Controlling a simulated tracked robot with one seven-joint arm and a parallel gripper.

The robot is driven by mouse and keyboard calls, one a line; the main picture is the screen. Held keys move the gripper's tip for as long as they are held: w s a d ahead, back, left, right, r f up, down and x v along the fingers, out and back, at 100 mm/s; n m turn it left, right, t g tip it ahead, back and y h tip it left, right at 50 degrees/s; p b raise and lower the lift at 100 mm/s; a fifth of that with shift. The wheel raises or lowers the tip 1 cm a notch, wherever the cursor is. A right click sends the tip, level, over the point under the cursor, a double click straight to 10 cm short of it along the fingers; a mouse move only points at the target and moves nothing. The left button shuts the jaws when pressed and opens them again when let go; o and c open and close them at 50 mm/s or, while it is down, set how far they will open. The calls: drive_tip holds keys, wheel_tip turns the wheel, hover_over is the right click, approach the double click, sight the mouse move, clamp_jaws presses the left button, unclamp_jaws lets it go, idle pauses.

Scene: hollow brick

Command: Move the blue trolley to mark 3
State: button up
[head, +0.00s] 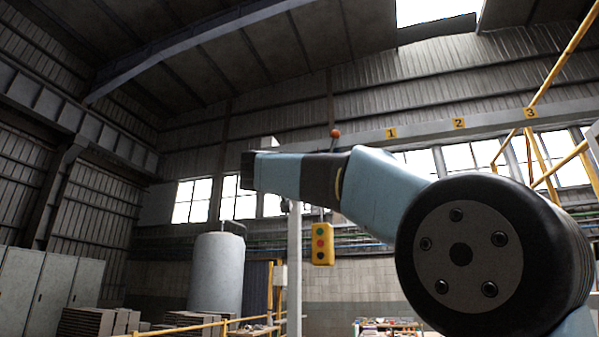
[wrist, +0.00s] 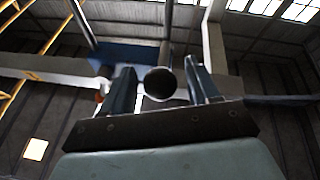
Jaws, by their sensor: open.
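In the wrist view a blue body (wrist: 128,53), which looks like the trolley, sits at the pale overhead beam beyond my fingers. A dark rod with a round end (wrist: 160,83) points toward the camera between my gripper's fingers (wrist: 161,79). The fingers are apart, and I cannot tell whether they touch the rod. In the head view my gripper (head: 248,168) is at the left end of my raised arm. I cannot make out the trolley there. Mark 3 (head: 531,113) is a yellow plate on the beam (head: 495,117), right of mark 2 (head: 459,123) and mark 1 (head: 391,133).
A yellow pendant box (head: 321,244) with coloured buttons hangs below my arm. A pale post (head: 294,270) stands left of it. An orange-red ball (head: 335,133) shows just above my arm. Yellow rails (head: 560,160) cross at right; a grey tank (head: 216,272) stands at left.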

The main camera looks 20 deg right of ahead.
clamp_jaws()
idle(0.6)
drive_tip(key=shift+d, duration=0.1)
